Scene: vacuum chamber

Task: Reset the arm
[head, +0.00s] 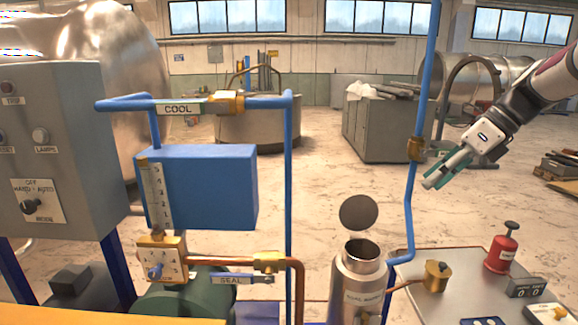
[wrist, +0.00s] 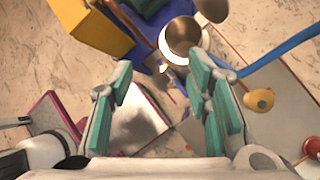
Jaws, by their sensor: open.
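My gripper (head: 447,166) hangs in the air at the right of the head view, at the end of my white arm, which comes in from the right edge. Its teal-padded fingers point down and to the left. In the wrist view the two fingers of my gripper (wrist: 165,98) stand apart with nothing between them. A metal canister (head: 359,280) with a round lid (head: 359,212) raised above its open mouth stands below and to the left of my gripper. The canister (wrist: 183,38) also shows beyond the fingertips in the wrist view.
A blue vertical pipe (head: 411,190) stands just left of my gripper. A bench panel (head: 450,305) below carries a red plunger device (head: 502,252) and a brass fitting (head: 437,275). A grey control box (head: 70,150) and blue tank (head: 200,187) stand at left. Open floor lies behind.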

